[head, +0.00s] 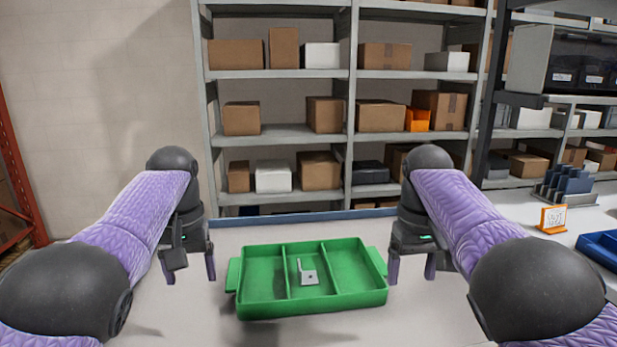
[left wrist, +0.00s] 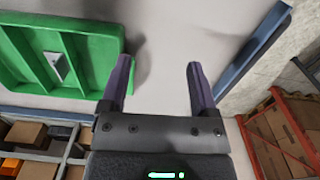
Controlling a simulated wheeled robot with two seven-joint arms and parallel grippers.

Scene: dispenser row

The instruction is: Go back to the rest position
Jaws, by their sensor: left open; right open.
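My left gripper (head: 190,268) is open and empty, above the table just left of the green tray (head: 262,310). In the left wrist view, the left gripper (left wrist: 158,82) has its two purple fingers apart with nothing between them. My right gripper (head: 411,268) is open and empty, just right of the tray. The tray has three compartments, and a small light-grey bracket (head: 309,278) lies in the middle one. The tray also shows in the left wrist view (left wrist: 103,45), with the bracket (left wrist: 58,68) inside.
Grey shelves (head: 275,134) with cardboard boxes stand behind the table (head: 215,318). On the right are an orange-framed sign (head: 552,219), a dark slotted rack (head: 563,186) and a blue bin (head: 600,247). An orange rack (head: 20,170) stands at the far left.

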